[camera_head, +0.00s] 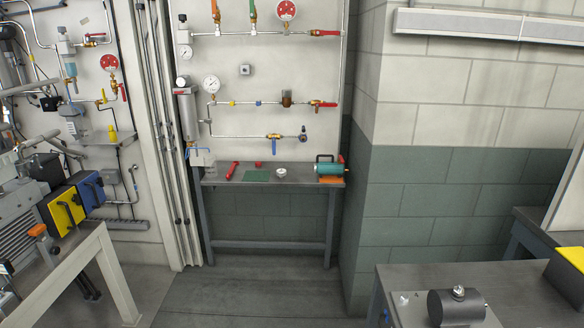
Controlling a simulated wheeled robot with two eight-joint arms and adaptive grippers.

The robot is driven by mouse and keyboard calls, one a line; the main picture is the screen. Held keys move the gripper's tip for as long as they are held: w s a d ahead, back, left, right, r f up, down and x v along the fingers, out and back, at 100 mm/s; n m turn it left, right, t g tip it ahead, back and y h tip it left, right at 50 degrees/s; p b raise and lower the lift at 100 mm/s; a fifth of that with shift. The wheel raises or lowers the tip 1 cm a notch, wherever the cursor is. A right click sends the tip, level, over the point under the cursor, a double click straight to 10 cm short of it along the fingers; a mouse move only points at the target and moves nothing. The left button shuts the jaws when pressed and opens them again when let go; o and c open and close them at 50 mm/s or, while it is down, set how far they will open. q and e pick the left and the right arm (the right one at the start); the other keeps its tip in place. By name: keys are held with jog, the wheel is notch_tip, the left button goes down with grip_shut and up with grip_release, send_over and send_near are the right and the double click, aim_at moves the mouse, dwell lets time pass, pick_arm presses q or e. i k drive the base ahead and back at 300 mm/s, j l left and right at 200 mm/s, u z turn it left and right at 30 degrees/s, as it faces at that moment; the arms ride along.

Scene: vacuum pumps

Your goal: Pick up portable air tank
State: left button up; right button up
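A teal cylinder with a black carrying handle (328,169), which looks like the portable air tank, lies on its side on the right end of a narrow grey workbench (222,180) against the far wall. It has a red part at its right end, and an orange piece shows just below it at the bench's front edge. Nothing is holding it. Neither of my grippers shows in this view.
A dark cylinder (456,307) sits on a nearer table at right. Machinery with a yellow box (62,211) stands at left. Floor (245,290) before the bench is clear.

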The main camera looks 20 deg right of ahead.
aim_at(332, 168)
jog(key=i+j, duration=0.8)
jog(key=i+z, duration=0.4)
jog(key=i, duration=0.3)
jog(key=i+j+z, duration=0.15)
jog(key=i+z, duration=0.25)
jog(key=i, duration=0.25)
